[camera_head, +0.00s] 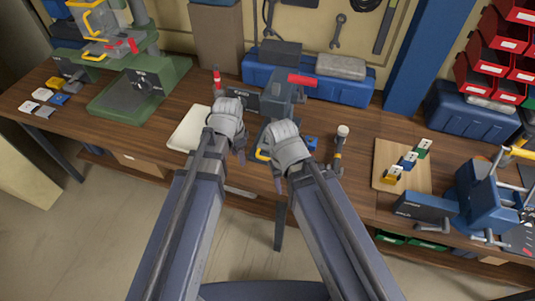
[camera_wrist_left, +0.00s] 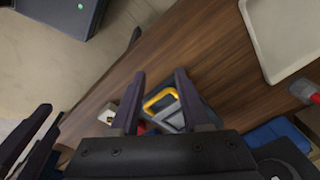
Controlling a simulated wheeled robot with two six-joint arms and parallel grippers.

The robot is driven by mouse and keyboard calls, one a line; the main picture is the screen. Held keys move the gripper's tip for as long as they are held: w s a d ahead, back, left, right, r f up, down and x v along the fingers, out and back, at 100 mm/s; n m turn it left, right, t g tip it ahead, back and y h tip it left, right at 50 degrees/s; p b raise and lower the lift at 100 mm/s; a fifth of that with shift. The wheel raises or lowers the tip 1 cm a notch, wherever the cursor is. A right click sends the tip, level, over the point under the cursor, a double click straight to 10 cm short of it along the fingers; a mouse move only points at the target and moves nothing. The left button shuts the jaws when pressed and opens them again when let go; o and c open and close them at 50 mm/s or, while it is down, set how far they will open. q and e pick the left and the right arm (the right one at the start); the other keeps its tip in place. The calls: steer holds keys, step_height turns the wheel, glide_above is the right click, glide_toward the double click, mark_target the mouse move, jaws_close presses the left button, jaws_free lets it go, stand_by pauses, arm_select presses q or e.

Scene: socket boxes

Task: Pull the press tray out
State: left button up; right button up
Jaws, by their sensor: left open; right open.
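The grey press (camera_head: 284,95) with a red top piece stands at the middle of the bench. A yellow handle (camera_head: 262,155) shows low at its front between my arms. In the left wrist view the yellow handle (camera_wrist_left: 160,98) sits on a grey part, probably the press tray (camera_wrist_left: 172,115). My left gripper (camera_wrist_left: 158,85) is open, its fingers on either side of the handle in that view; contact cannot be told. In the head view the left gripper (camera_head: 241,155) is mostly hidden by its wrist. My right gripper (camera_head: 278,184) is open, close by on the right, its fingers partly hidden.
A cream tray (camera_head: 186,129) lies left of my left gripper. A green machine (camera_head: 138,88) stands further left. A wooden board (camera_head: 400,166) with small coloured blocks and a blue vice (camera_head: 487,195) are on the right. The bench's front edge runs beneath my arms.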

mark_target(268, 158)
arm_select(q)
steer(key=w+d+m, duration=0.3)
steer(key=d+m, duration=0.6)
steer(key=m, duration=0.1)
steer(key=shift+w+m+t, duration=0.3)
steer(key=shift+w, duration=0.1)
steer(key=shift+d, duration=0.1)
steer(key=f+b, duration=0.2)
steer(key=w+f+b, duration=0.1)
steer(key=f+b, duration=0.4)
steer(key=shift+w+d+f+b, duration=0.15)
steer(key=shift+f+b, duration=0.15)
steer(key=shift+b, duration=0.1)
steer(key=shift+r, duration=0.1)
jaws_close()
stand_by(0.4)
